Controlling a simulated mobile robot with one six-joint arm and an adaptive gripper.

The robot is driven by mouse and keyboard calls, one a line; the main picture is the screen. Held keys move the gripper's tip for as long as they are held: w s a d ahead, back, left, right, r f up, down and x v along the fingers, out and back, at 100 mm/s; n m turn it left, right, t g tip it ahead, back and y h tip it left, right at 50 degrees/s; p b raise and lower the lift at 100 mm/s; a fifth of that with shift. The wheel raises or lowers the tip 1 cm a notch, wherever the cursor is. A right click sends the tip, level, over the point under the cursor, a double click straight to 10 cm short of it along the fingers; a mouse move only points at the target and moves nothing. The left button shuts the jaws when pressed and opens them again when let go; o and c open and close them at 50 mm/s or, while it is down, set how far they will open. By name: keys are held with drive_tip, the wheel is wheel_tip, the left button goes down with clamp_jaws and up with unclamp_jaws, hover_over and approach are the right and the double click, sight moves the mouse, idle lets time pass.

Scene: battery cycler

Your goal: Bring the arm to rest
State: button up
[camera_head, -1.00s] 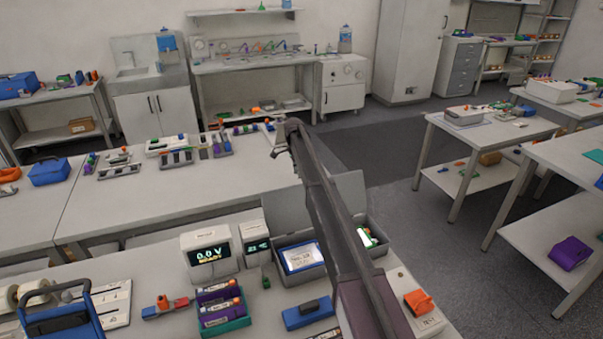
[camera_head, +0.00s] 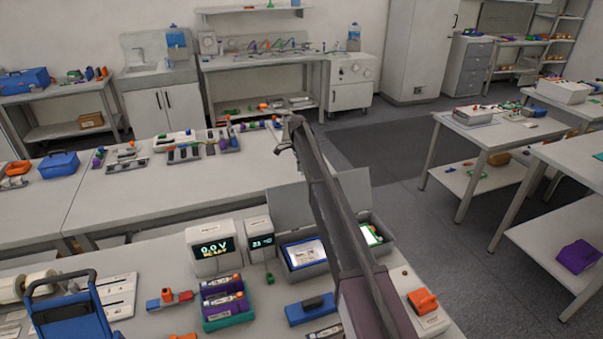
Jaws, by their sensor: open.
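My arm (camera_head: 338,210) rises from the bottom of the head view, right of centre, and reaches up and away over the near bench. My gripper (camera_head: 278,149) is at its far end, small in the picture. It is open, with nothing seen between its fingers. It shows in front of the far bench's right end, in the air and apart from the things around it.
On the near bench (camera_head: 140,262) stand a meter reading 0.0 V (camera_head: 212,248), a smaller display box (camera_head: 261,242), an open grey case (camera_head: 302,258), a green tray of cells (camera_head: 225,316) and a blue block (camera_head: 311,309). Open floor (camera_head: 400,150) lies beyond, right of the arm.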

drive_tip(key=shift+w+d+r, duration=0.1)
drive_tip(key=shift+r, duration=0.05)
drive_tip(key=shift+d+r+p, duration=0.1)
drive_tip(key=shift+r+p, duration=0.35)
drive_tip(key=shift+p, duration=0.25)
drive_tip(key=shift+s+r+p, duration=0.95)
drive_tip(key=shift+r+p, duration=0.05)
drive_tip(key=shift+p, duration=0.05)
